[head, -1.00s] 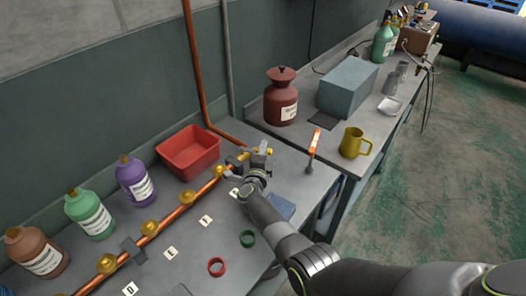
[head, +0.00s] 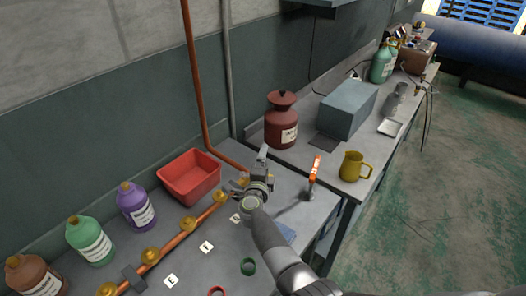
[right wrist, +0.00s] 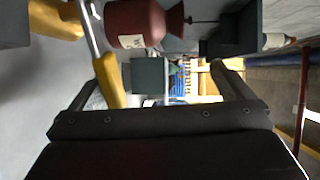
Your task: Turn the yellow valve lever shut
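A copper pipe (head: 180,237) with several brass-yellow fittings runs along the near bench. My right gripper (head: 253,168) is at the pipe's far end and partly hides the fittings there. In the right wrist view it is open (right wrist: 155,72), its two dark fingers wide apart. A yellow lever tip (right wrist: 109,82) on a metal stem lies between them, close to the left finger. A larger yellow part (right wrist: 55,17) shows at upper left. I cannot tell whether the lever touches the finger. The lever's turn angle is unclear in the head view. My left gripper is not in view.
A red bin (head: 189,176) stands behind the pipe, close to my right gripper. An orange-handled tool (head: 314,168) stands to its right. A dark red canister (head: 281,122), a grey box (head: 347,108) and a yellow mug (head: 354,166) are on the far bench.

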